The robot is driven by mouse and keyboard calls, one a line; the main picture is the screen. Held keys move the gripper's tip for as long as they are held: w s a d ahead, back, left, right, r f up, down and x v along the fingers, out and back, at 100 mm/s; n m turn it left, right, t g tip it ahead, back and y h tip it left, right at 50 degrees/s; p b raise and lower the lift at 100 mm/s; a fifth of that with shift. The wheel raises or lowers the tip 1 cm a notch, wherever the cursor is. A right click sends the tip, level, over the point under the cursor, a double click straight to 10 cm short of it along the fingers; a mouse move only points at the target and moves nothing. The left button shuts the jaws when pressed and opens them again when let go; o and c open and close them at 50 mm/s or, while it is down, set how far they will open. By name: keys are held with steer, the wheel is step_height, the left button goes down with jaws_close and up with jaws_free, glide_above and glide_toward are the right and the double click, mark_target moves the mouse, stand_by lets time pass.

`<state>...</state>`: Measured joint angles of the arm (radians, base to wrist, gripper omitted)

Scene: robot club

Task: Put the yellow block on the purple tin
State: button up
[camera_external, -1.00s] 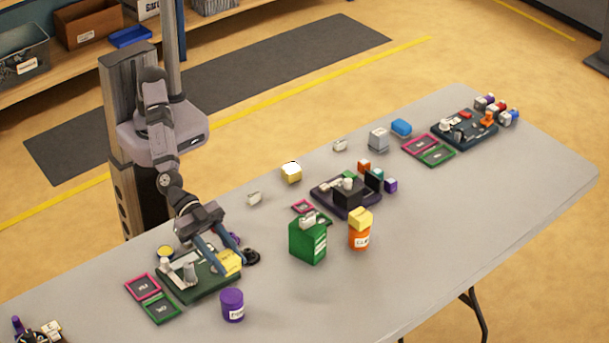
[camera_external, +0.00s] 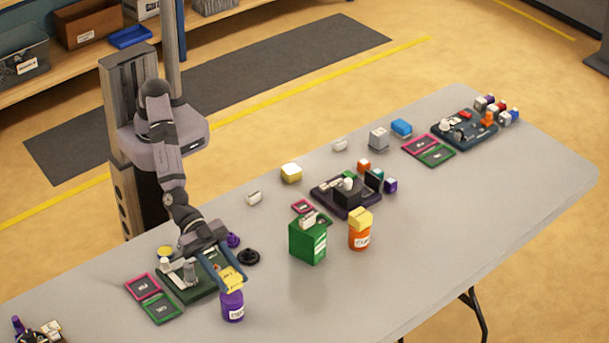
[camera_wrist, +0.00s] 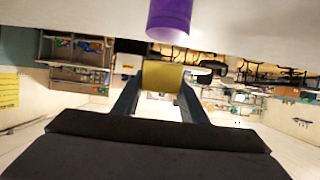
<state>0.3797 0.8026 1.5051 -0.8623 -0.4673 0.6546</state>
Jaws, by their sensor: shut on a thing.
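The yellow block (camera_external: 232,279) is between the fingers of my gripper (camera_external: 230,281), which is shut on it. In the external view the block shows right at the top of the purple tin (camera_external: 232,308); I cannot tell whether it touches the tin. The tin stands upright on the table, with a white label on its side. In the wrist view the yellow block (camera_wrist: 161,76) is between my gripper's fingers (camera_wrist: 160,88), and the purple tin (camera_wrist: 170,20) shows beyond it at the top edge. The tin's top is partly hidden by the block.
A dark green tray (camera_external: 197,292) with parts lies left of the tin. A green box (camera_external: 307,243) and an orange tin (camera_external: 359,238) with another yellow block on top stand to the right. A black round part (camera_external: 248,257) lies behind. The front right table is clear.

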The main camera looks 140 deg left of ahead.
mark_target(230, 285)
steer(key=shift+f, duration=1.8)
steer(key=shift+f, duration=0.1)
steer(key=shift+f, duration=0.15)
steer(key=o, duration=1.1)
steer(key=shift+c, duration=0.2)
steer(key=shift+r, duration=0.25)
steer(key=b+v, duration=0.1)
steer(key=v, duration=1.1)
steer(key=shift+b, duration=0.3)
